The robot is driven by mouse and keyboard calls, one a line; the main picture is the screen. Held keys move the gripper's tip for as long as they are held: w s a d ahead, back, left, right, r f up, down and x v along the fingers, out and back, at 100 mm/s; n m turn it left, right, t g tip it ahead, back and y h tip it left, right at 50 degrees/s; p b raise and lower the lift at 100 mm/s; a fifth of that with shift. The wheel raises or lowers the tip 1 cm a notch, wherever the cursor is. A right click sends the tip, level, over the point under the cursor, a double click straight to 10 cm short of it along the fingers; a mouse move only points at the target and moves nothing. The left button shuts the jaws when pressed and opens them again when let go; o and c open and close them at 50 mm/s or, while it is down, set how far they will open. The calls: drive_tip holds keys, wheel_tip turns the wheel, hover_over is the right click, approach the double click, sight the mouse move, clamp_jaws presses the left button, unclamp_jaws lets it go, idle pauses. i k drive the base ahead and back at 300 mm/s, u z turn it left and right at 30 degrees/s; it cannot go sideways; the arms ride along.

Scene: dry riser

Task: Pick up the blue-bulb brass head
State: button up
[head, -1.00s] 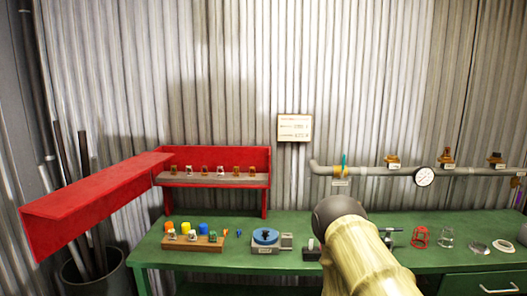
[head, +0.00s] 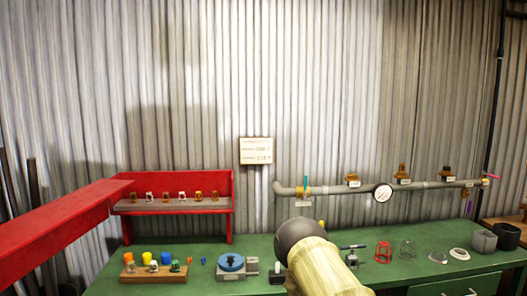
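Several small sprinkler heads stand in a row on the red rack's shelf (head: 172,204); some look brass, such as the one near the right end (head: 198,196), others pale. Their bulb colours are too small to tell, so I cannot single out the blue-bulb one. More small heads stand on a wooden block (head: 157,276) on the green bench. Brass-coloured heads sit along the grey pipe, one of them at its left part (head: 353,180). My pale arm with its dark rounded joint rises at the bottom centre; my gripper does not show.
A blue round fixture (head: 231,263) stands on the bench (head: 215,283) left of my arm. A red ledge (head: 60,220) juts out at left. A gauge (head: 383,193) hangs on the pipe.

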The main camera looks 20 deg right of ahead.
sight(166, 201)
drive_tip(key=z, duration=0.25)
drive_tip(key=i, duration=1.05)
drive_tip(key=u, duration=0.4)
